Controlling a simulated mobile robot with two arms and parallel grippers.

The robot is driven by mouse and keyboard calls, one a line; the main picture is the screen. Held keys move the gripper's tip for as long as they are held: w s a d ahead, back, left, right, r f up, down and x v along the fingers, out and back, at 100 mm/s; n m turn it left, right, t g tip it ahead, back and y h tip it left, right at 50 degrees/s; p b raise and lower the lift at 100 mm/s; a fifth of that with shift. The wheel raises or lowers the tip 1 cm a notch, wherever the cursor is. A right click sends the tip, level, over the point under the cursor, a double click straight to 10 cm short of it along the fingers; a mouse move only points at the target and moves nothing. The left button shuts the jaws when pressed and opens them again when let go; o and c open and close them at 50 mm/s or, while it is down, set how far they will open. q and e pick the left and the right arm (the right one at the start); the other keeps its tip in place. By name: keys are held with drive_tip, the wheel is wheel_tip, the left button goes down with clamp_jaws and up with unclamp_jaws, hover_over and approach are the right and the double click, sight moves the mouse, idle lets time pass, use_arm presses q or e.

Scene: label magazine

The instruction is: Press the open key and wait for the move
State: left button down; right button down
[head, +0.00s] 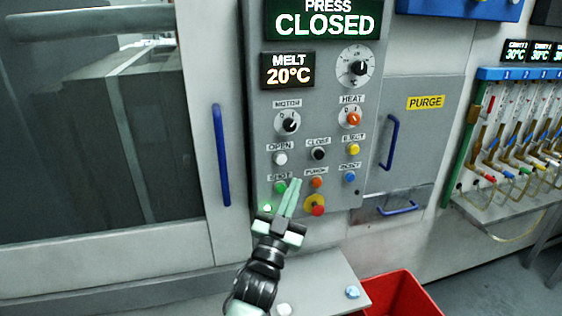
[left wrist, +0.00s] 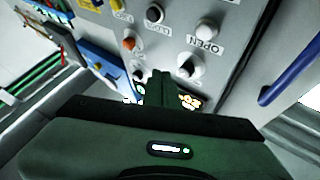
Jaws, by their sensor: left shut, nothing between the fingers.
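The open key is a white button (head: 280,158) under the OPEN label on the grey control panel (head: 330,215). My left gripper (head: 293,182) is shut and empty. Its fingertips are below and slightly right of the open key, beside the green SHOT button (head: 280,187). I cannot tell whether they touch the panel. The display (head: 325,20) reads PRESS CLOSED. My right gripper is not in view.
Close by are the black CLOSE button (head: 318,154), orange PUNCH button (head: 316,182) and red emergency stop (head: 317,210). A blue door handle (head: 221,155) stands left of the panel. A red bin (head: 405,297) and a ledge (head: 330,280) lie below.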

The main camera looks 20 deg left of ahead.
sight(281, 160)
use_arm(q)
drive_tip(key=shift+w+a+b, duration=0.5)
drive_tip(key=shift+w+a, duration=0.35)
drive_tip(key=shift+w, duration=0.35)
drive_tip(key=shift+w+a+b, duration=0.5)
drive_tip(key=shift+w+a, duration=0.3)
drive_tip(key=shift+w, duration=0.45)
drive_tip(key=shift+w+a+b, duration=0.5)
drive_tip(key=shift+w+a, duration=0.35)
drive_tip(key=shift+w, duration=0.35)
drive_tip(key=shift+w, duration=0.1)
drive_tip(key=shift+w+a, duration=0.2)
drive_tip(key=shift+w, duration=0.05)
